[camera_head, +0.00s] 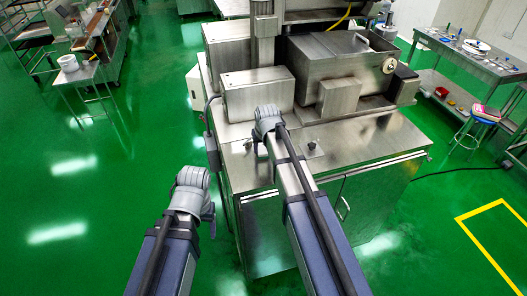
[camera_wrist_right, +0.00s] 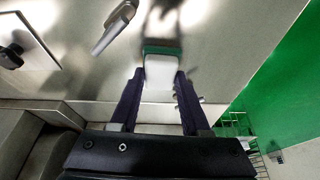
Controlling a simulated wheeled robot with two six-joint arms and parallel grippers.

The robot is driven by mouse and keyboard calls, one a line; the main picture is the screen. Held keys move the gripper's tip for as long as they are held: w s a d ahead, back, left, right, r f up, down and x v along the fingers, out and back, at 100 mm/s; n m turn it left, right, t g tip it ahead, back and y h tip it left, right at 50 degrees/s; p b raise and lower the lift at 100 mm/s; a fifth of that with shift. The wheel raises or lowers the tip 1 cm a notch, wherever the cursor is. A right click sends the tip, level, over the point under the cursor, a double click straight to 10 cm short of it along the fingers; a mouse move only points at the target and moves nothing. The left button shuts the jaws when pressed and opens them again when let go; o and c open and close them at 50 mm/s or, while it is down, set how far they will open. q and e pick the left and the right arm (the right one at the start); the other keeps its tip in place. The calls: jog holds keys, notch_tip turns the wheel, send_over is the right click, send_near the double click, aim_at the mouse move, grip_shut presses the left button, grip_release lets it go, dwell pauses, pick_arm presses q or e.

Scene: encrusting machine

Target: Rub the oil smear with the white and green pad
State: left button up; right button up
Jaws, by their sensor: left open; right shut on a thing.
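The white and green pad (camera_wrist_right: 160,70) is between the two dark fingers of my right gripper (camera_wrist_right: 158,92) in the right wrist view. Its white face is toward the camera and its green edge is at the far end. The gripper is shut on it, over bare steel; whether the pad touches the steel I cannot tell. A dark, blurred patch (camera_wrist_right: 165,14) lies just beyond the pad; it may be the oil smear or a reflection. In the head view my right wrist hides the pad. My left gripper (camera_head: 192,182) is open, to the left of the machine over the green floor.
The steel encrusting machine (camera_head: 350,75) stands on a cabinet with a flat top (camera_head: 365,145). A small dark knob (camera_head: 312,145) is on that top. A metal handle (camera_wrist_right: 114,27) shows in the wrist view. A side table (camera_head: 470,65) is at right. Open floor lies left.

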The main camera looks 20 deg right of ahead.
jog(key=shift+w, duration=1.7)
jog(key=s, duration=0.7)
jog(key=shift+s, duration=0.15)
jog(key=shift+r+p, duration=0.9)
jog(key=shift+r, duration=0.05)
notch_tip(320, 180, up, 2)
jog(key=shift+r+p, duration=0.2)
jog(key=shift+p, duration=0.9)
pick_arm(q)
notch_tip(320, 180, up, 7)
jog(key=p, duration=0.3)
jog(key=shift+s+r, duration=0.2)
jog(key=shift+s, duration=0.25)
pick_arm(e)
notch_tip(320, 180, up, 4)
jog(key=shift+f+t, duration=0.25)
jog(key=shift+t, duration=0.05)
pick_arm(q)
jog(key=shift+f, duration=0.1)
pick_arm(e)
jog(key=shift+f, duration=0.15)
pick_arm(q)
notch_tip(320, 180, down, 6)
jog(key=b, duration=0.5)
jog(key=shift+b, duration=0.35)
pick_arm(e)
send_over(265, 159)
jog(key=s, duration=0.1)
notch_tip(265, 159, down, 6)
jog(key=shift+s+r, duration=0.1)
